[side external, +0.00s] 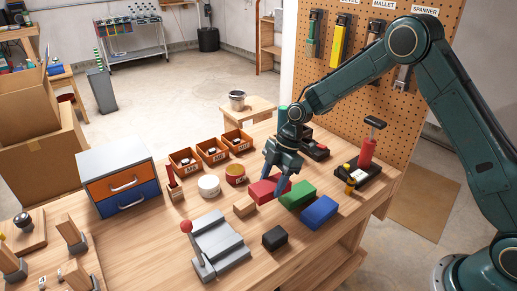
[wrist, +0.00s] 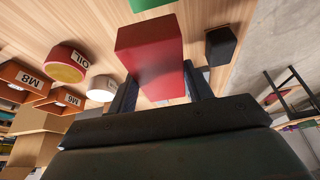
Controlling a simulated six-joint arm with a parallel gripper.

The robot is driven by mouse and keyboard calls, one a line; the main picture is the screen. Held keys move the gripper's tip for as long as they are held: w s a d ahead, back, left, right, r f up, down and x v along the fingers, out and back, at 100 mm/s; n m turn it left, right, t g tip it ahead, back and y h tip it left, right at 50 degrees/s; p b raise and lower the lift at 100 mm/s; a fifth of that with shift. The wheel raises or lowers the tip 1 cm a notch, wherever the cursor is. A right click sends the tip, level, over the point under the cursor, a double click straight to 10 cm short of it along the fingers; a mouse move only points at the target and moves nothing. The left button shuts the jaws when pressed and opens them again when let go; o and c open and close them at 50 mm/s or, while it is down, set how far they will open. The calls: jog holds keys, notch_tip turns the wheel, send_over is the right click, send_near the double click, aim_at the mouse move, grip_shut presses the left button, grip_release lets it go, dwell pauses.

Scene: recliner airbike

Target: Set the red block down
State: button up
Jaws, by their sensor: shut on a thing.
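The red block (side external: 262,190) is between the fingers of my gripper (side external: 276,181) at the workbench. In the wrist view the red block (wrist: 150,50) stands out beyond the dark fingers (wrist: 158,88), which are shut on its two sides. The block is low over or on the wooden top; I cannot tell whether its underside touches it. The green block (side external: 297,195) is just to its right, and the blue block (side external: 319,212) is beyond that. My fingers hide part of the red block in the side view.
A small wooden block (side external: 244,206) is just left of the red block. A white tin (side external: 209,185), a red tin (side external: 235,174) and orange bins (side external: 212,152) stand behind left.

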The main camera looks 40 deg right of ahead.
jog(key=shift+a+f+n, duration=0.1)
jog(key=shift+a+n, duration=0.05)
jog(key=shift+n, duration=0.25)
send_over(213, 239)
jog(key=d, duration=0.2)
jog(key=shift+w+a, duration=0.2)
jog(key=shift+w, duration=0.1)
jog(key=shift+f, duration=1.75)
jog(key=shift+f, duration=0.65)
jog(key=o, duration=1.1)
jog(key=shift+f, duration=0.1)
jog(key=shift+s, duration=0.15)
jog(key=shift+d+f+g, duration=0.1)
jog(key=shift+g, duration=0.2)
